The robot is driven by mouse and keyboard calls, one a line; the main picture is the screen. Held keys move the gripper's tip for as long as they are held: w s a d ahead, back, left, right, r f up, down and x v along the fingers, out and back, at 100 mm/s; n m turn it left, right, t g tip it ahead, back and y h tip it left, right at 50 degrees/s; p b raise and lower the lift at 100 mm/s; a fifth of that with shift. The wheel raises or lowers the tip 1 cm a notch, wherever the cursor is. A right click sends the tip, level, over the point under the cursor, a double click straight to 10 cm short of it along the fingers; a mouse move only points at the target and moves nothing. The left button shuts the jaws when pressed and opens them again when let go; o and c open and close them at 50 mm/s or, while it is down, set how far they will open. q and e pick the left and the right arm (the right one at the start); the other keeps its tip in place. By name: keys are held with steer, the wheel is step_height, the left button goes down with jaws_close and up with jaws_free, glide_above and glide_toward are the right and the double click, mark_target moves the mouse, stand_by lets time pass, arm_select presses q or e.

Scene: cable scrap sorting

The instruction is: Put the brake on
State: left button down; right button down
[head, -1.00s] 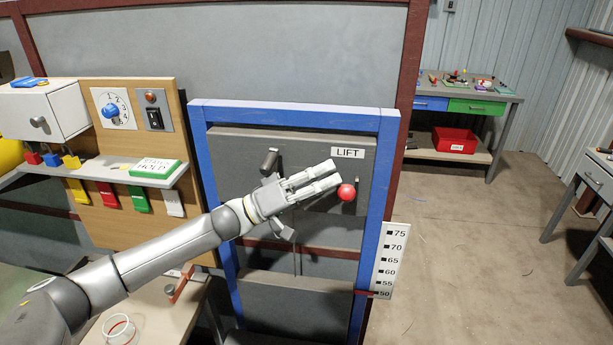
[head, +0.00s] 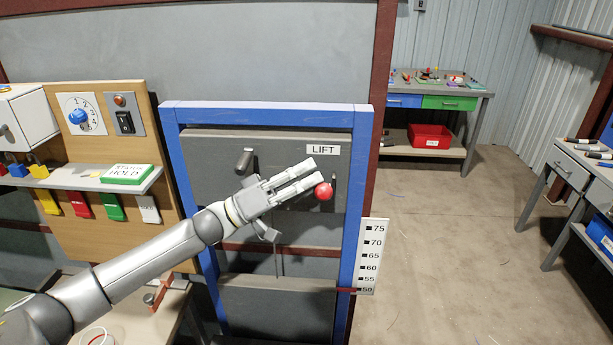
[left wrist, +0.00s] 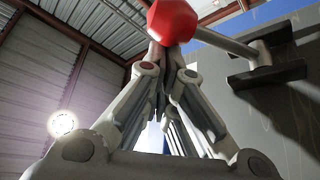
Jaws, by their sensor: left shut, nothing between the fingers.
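The blue-framed lift (head: 362,190) stands in the middle of the head view, with a LIFT label (head: 323,149) on its grey panel. A red ball knob (head: 323,191) shows at the panel's right side. In the left wrist view the red knob (left wrist: 172,20) sits on a grey rod from a dark bracket (left wrist: 266,74). My left gripper (head: 312,171) is shut and empty, its fingertips right at the knob; I cannot tell whether they touch. A dark-ended handle (head: 244,160) is on the panel's left, partly behind my gripper. Nothing in view is labelled as a brake. My right gripper is not in view.
A scale (head: 372,257) marked 50 to 75 hangs at the lift's right post, with a red pointer near 50. A wooden board (head: 140,98) with a dial and switch stands left. A workbench (head: 470,93) is at the back. The floor to the right is mostly clear.

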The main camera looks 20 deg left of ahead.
arm_select(q)
step_height(320, 180, down, 8)
steer(key=s+m+g+h+b, duration=0.2)
steer(key=m+g+h+b, duration=0.2)
steer(key=m+g+b, duration=0.6)
steer(key=m+b, duration=0.6)
steer(key=m, duration=0.1)
steer(key=shift+s+d+g, duration=0.3)
steer(key=shift+s, duration=0.1)
steer(key=shift+f+b, duration=0.15)
steer(key=shift+b, duration=0.2)
steer(key=shift+f, duration=0.1)
